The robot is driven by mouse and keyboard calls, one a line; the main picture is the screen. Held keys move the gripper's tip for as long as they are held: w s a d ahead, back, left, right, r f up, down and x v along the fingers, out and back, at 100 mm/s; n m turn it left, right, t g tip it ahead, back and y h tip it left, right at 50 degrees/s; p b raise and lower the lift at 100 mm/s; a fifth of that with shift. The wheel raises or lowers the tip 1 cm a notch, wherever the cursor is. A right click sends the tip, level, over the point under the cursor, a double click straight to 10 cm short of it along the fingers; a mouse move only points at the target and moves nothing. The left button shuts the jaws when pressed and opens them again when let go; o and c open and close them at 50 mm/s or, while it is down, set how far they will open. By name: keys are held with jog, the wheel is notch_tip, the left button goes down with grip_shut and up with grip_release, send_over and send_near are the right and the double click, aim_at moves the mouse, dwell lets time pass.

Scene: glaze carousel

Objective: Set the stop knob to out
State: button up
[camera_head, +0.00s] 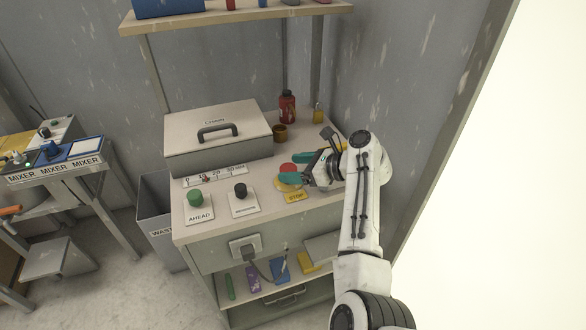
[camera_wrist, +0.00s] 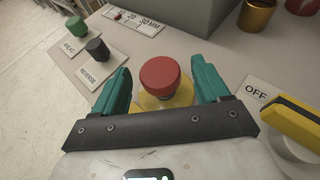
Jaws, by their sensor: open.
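The stop knob (camera_wrist: 161,77) is a red mushroom button on a yellow base, between my fingers in the wrist view. In the head view its red top (camera_head: 288,168) shows beside my gripper, behind the yellow STOP label (camera_head: 294,196). My gripper (camera_wrist: 160,88) is open, with one teal finger on each side of the knob. A gap shows between the knob and each finger. My gripper also shows in the head view (camera_head: 296,169), reaching in from the right. Whether the knob is in or out I cannot tell.
A green AHEAD knob (camera_head: 195,198) and a black REVERSE knob (camera_head: 240,191) stand left of the stop knob. A lidded box (camera_head: 218,140) is behind them. A yellow handle (camera_wrist: 297,120) by an OFF label (camera_wrist: 257,90) is close on the right. A brown cup (camera_head: 280,133) stands behind.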

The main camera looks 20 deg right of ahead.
jog(key=shift+w+a+f, duration=0.1)
jog(key=shift+w+a, duration=0.1)
jog(key=shift+a, duration=0.05)
jog(key=shift+c, duration=0.4)
grip_shut()
